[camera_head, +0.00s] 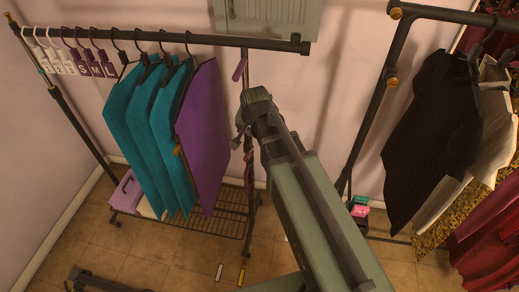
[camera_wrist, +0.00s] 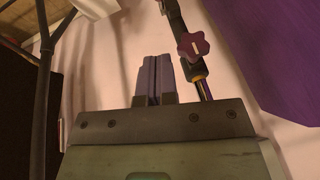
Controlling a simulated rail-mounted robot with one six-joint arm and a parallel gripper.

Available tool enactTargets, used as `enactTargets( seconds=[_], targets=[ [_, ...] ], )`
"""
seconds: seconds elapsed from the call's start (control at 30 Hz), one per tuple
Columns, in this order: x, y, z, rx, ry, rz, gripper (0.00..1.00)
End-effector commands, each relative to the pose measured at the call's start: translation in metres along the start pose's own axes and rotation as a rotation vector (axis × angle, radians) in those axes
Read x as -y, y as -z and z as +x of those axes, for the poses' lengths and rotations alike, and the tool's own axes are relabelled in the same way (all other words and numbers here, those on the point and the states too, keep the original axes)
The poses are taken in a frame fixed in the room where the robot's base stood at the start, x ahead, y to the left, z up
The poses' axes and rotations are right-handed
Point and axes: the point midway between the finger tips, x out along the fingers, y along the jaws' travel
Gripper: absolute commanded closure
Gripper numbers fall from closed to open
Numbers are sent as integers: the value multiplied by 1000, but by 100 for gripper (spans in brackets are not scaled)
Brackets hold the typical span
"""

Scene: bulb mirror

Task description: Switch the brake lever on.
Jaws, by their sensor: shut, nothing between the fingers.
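I cannot tell for sure which part is the brake lever. A slim purple piece (camera_head: 239,69) slants beside the upper post of the left clothes rack in the head view. In the wrist view a purple lobed knob (camera_wrist: 194,46) sits on a dark post, just right of my fingers and apart from them in the picture. My gripper (camera_wrist: 156,78) is shut and empty, its two fingers side by side. In the head view my gripper (camera_head: 239,139) shows small and dark by the rack's right post, partly hidden by my wrist. I cannot tell whether it touches the post.
The left rack's rail (camera_head: 215,40) carries teal garments (camera_head: 137,115), a purple garment (camera_head: 208,130) and several size tags (camera_head: 85,62). A wire shelf (camera_head: 215,210) is below. A second rack (camera_head: 382,80) with a black garment (camera_head: 428,130) stands right.

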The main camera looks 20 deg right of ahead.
Motion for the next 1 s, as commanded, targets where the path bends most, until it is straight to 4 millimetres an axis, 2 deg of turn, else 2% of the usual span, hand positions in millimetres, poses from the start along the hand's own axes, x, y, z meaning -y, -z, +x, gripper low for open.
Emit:
enactTargets(
  seconds=[0.17, 0.33, 0.47, 0.8, 1.0],
  targets=[
    [0, 0, 0, 1, -1, -2, 100],
    [-1, -1, 13, 1, -1, -3, 100],
    [-1, -2, 35, 1, -1, -3, 100],
    [-2, -3, 112, 1, -1, -4, 100],
    [-2, -26, 129, 2, 0, -5, 100]
  ],
)
